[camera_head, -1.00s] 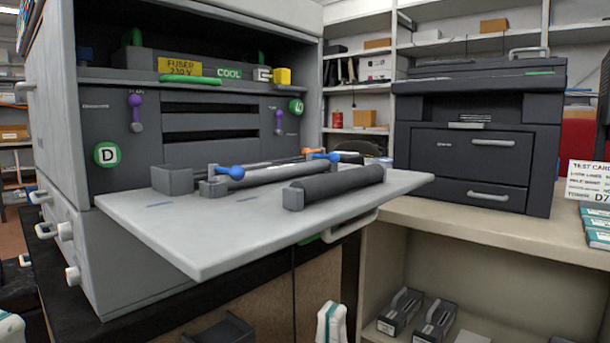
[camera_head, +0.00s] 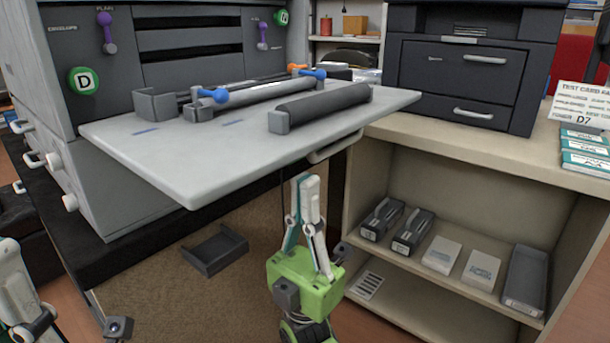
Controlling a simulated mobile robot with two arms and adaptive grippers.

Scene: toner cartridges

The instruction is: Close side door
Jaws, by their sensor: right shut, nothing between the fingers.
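The side door (camera_head: 190,173) of the large grey printer (camera_head: 70,130) is folded down flat like a shelf. It carries a roller with blue levers (camera_head: 258,92) and a dark roller (camera_head: 325,103). A light handle (camera_head: 335,147) shows under its right edge. My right gripper (camera_head: 308,190) is shut and empty. It points up, below and in front of the door's right part, apart from it as far as I can tell. My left gripper (camera_head: 15,285) is at the lower left edge, partly cut off, and its fingertips cannot be made out clearly.
A dark tray (camera_head: 215,250) lies below the door. A beige shelf unit (camera_head: 480,150) on the right holds toner cartridges (camera_head: 395,225) and boxes, with a smaller dark printer (camera_head: 470,75) and a test card (camera_head: 580,105) on top.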

